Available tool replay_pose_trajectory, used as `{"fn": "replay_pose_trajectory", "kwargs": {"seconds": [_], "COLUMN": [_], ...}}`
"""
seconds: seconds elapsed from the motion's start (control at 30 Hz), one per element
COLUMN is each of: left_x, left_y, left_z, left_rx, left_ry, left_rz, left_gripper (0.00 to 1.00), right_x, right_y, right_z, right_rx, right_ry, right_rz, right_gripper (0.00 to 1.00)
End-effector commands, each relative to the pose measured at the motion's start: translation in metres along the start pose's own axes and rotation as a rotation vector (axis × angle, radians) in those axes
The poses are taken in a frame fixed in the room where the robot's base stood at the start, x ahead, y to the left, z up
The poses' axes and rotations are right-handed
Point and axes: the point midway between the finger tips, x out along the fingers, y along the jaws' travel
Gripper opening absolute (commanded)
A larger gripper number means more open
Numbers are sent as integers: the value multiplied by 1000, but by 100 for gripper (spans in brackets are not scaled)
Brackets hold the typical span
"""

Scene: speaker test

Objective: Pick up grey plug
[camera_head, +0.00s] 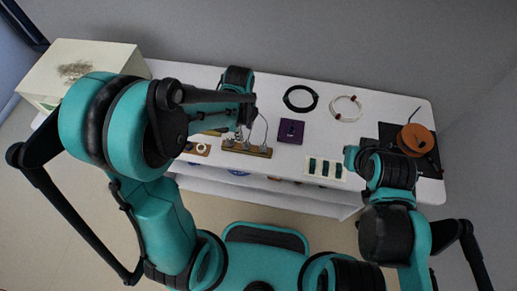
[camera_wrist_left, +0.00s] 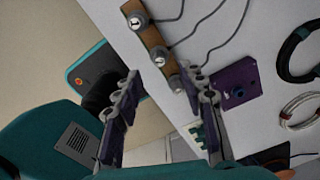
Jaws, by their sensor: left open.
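Three round grey plugs with thin grey cables stand on a narrow wooden strip (camera_wrist_left: 152,38); one grey plug (camera_wrist_left: 138,21) is at the top of the left wrist view, one (camera_wrist_left: 160,57) in the middle and one (camera_wrist_left: 177,82) lowest. In the head view the wooden strip (camera_head: 247,150) lies near the table's front edge, its plugs partly hidden. My left gripper (camera_wrist_left: 161,76) is open and empty, its fingertips around the lower end of the strip in that picture; contact cannot be told. My right gripper (camera_head: 353,157) is over the right part of the table; its jaws are unclear.
A purple box (camera_head: 290,131) stands right of the strip on the white table (camera_head: 330,115). A black cable coil (camera_head: 300,98) and a white cable coil (camera_head: 346,108) lie behind. A white block with green parts (camera_head: 325,168) is at the front; an orange round object (camera_head: 415,139) is far right.

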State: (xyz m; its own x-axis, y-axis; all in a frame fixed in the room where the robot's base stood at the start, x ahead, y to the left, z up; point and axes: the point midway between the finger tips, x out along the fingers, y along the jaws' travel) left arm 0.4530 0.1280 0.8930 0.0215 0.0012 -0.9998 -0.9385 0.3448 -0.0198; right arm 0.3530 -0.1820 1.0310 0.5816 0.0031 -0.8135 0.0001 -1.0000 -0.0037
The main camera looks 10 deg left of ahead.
Motion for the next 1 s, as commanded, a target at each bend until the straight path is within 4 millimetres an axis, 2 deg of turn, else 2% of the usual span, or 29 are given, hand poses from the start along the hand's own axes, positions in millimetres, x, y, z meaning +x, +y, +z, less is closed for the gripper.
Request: {"fn": "replay_pose_trajectory", "kwargs": {"seconds": [0.13,0.47,0.7,0.97,1.0], "left_x": [13,47,84,86,86], "left_y": [-2,-2,-2,-1,-1], "left_z": [-1,-1,-1,-1,-1], "left_rx": [73,77,76,76,76], "left_ry": [6,6,8,9,9], "left_rz": [21,22,21,21,21], "left_gripper": [41,41,41,41,33], "right_x": [1,14,29,29,29], "right_y": [0,0,0,0,0], "right_z": [0,10,21,20,20], "right_rx": [0,0,0,0,0], "right_ry": [0,0,0,0,0], "right_rz": [0,0,0,0,0], "right_gripper": [0,0,0,0,0]}}
